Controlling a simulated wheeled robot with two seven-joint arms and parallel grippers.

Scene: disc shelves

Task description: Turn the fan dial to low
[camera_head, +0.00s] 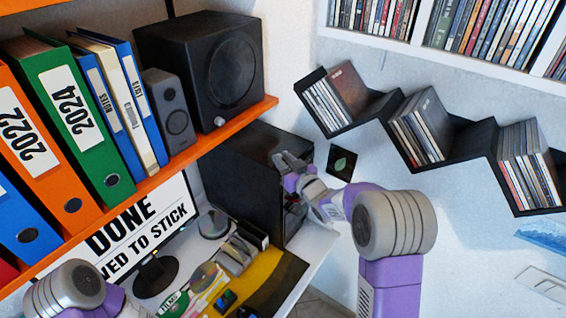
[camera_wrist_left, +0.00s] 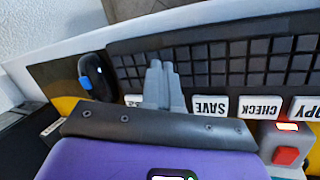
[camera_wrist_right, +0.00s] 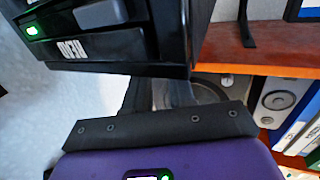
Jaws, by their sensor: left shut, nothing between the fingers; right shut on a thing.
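The black computer tower (camera_head: 236,180) stands under the orange shelf in the head view. Its dark front shows in the right wrist view (camera_wrist_right: 120,50), with a green light and a white label. My right gripper (camera_head: 282,160) is at the tower's front edge. In the right wrist view its fingers (camera_wrist_right: 160,95) are close together against the tower's front. It is shut on what appears to be the fan dial, which the fingers hide; its setting cannot be read. My left gripper (camera_wrist_left: 160,80) is shut and empty above the keyboard (camera_wrist_left: 230,58).
Zigzag disc shelves (camera_head: 470,135) hang on the right wall. A red button (camera_wrist_left: 287,152) is near the left gripper.

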